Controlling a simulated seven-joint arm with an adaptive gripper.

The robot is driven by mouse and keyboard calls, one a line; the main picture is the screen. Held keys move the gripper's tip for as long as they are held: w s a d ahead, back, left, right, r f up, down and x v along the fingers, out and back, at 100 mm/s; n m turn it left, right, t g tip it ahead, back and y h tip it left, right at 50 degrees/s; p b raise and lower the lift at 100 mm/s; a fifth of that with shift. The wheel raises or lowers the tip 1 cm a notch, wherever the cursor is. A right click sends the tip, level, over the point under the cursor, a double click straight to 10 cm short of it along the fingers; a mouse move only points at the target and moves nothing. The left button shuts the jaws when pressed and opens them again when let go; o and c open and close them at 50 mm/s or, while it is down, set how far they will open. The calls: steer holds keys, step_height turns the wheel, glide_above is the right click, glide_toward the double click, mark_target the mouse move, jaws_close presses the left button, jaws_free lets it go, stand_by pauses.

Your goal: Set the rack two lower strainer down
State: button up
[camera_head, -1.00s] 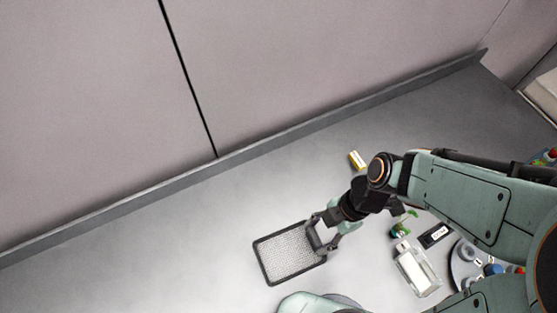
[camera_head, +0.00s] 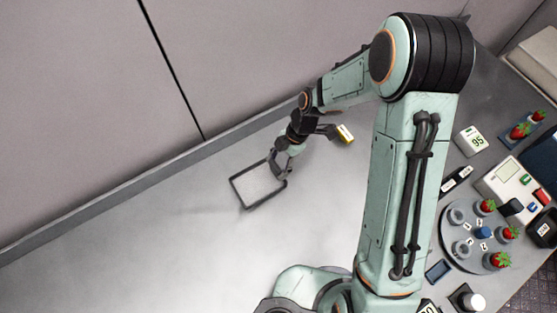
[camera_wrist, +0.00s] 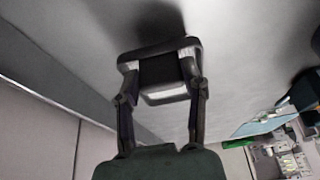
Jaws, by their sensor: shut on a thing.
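The strainer is a small dark rectangular frame (camera_head: 266,197) with a pale middle. It is left of centre in the head view, over the grey table. My gripper (camera_head: 281,168) is shut on its right edge. In the wrist view the strainer (camera_wrist: 160,47) is seen nearly edge-on, between and beyond the fingers of my gripper (camera_wrist: 160,82). A dark shadow lies on the table past it, and the strainer looks raised above the surface. I cannot tell how high.
The table around the strainer is clear, with a low back ledge (camera_head: 150,167) behind it.

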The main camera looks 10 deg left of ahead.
steer(key=shift+w+a+f, duration=0.1)
steer(key=shift+w+f, duration=0.05)
steer(key=shift+f, duration=1.55)
steer(key=shift+f, duration=0.1)
steer(key=o, duration=1.1)
steer(key=shift+o, duration=0.2)
